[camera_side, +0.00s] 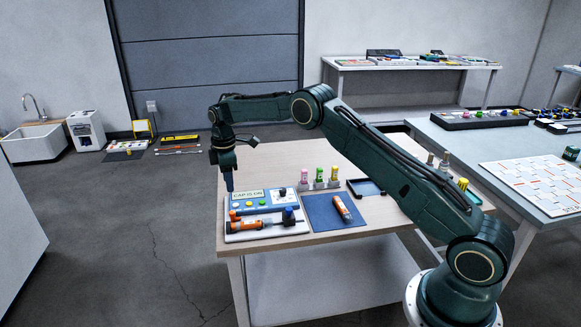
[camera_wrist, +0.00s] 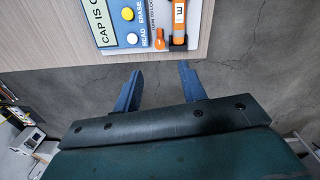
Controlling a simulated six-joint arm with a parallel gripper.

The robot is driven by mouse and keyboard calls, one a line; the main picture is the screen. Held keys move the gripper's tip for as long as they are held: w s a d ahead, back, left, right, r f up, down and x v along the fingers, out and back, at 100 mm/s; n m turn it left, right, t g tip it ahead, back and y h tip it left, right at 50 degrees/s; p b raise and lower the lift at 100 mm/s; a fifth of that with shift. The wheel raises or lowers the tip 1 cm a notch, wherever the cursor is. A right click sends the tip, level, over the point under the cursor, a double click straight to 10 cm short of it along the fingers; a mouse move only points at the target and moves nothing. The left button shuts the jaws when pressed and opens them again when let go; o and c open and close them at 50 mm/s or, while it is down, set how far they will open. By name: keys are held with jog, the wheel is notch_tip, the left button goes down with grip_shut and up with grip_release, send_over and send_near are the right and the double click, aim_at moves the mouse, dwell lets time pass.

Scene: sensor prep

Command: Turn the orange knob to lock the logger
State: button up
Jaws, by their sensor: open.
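The orange knob (camera_wrist: 160,40) shows in the wrist view at the board's near edge, beside lettering and two round buttons. In the side view an orange piece at the board's left end (camera_side: 234,215) appears to be this knob. The logger (camera_wrist: 178,14), an orange cylinder with a white label and dark end, lies right of the knob in the wrist view; it also shows on the white board in the side view (camera_side: 249,225). My gripper (camera_wrist: 160,68) is open and empty, its blue fingers pointing toward the board edge, apart from the knob. In the side view my gripper (camera_side: 229,187) hangs above the board's left end.
The blue panel (camera_wrist: 110,32) reads "CAP IS ON" in the side view and carries a yellow and a white button. A blue mat (camera_side: 322,218) with an orange-and-white tube (camera_side: 342,207) lies right. Several coloured bottles stand in a rack behind. Open floor lies left of the table.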

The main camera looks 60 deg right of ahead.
aim_at(232, 212)
notch_tip(232, 212, down, 11)
jog(key=shift+w+d+f, duration=0.1)
jog(key=shift+f, duration=0.05)
dwell(0.4)
grip_shut()
